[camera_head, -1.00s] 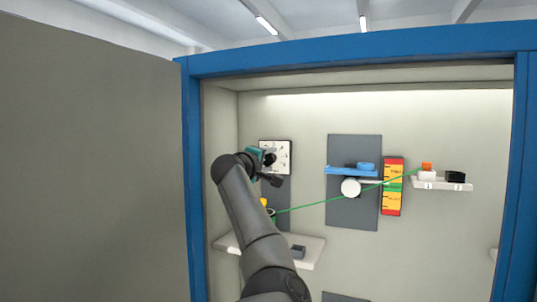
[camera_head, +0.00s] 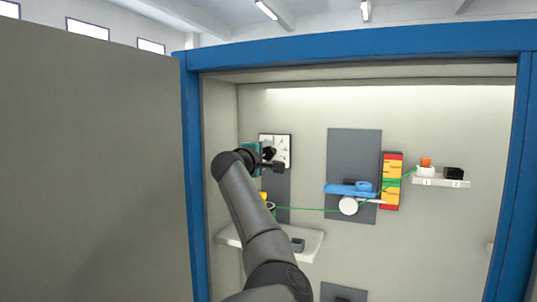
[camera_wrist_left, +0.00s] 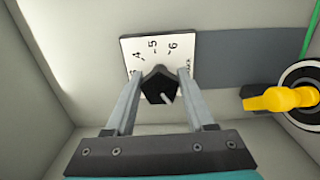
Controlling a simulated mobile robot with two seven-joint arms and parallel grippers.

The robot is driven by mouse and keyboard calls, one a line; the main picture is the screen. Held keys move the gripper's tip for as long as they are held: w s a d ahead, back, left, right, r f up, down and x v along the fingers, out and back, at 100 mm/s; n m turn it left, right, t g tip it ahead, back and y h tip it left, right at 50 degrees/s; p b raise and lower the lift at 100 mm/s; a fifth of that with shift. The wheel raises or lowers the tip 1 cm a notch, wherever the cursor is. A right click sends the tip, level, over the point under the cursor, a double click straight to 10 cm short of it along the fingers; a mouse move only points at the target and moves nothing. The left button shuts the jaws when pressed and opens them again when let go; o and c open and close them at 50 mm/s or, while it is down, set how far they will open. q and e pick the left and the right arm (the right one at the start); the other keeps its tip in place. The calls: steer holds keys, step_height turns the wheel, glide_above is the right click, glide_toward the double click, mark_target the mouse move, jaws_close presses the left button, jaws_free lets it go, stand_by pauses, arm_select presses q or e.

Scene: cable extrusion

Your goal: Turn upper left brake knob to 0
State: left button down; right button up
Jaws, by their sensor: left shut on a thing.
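The white dial plate (camera_head: 283,147) is on the cabinet's back wall at the upper left. In the left wrist view the dial plate (camera_wrist_left: 148,48) shows the numbers 4, 5 and 6; other marks are partly hidden. The black brake knob (camera_wrist_left: 158,86) sits at its lower edge, with a light pointer line slanting down to the right. My left gripper (camera_wrist_left: 160,80) is shut on the knob, one finger on each side. In the head view the left gripper (camera_head: 268,160) covers most of the knob. My right gripper is not in view.
A yellow piece (camera_wrist_left: 283,99) on a round spool is close to the gripper's right. A green cable (camera_head: 310,209) runs to a white roller (camera_head: 348,206) under a blue bar (camera_head: 345,190). A white shelf (camera_head: 313,243) lies below. An open grey door (camera_head: 90,160) bounds the left.

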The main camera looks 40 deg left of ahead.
arm_select(q)
steer(key=shift+c, duration=1.5)
jaws_free()
steer(key=shift+s+d, duration=0.15)
steer(key=shift+s, duration=0.45)
steer(key=b+v, duration=0.4)
steer(key=v, duration=1)
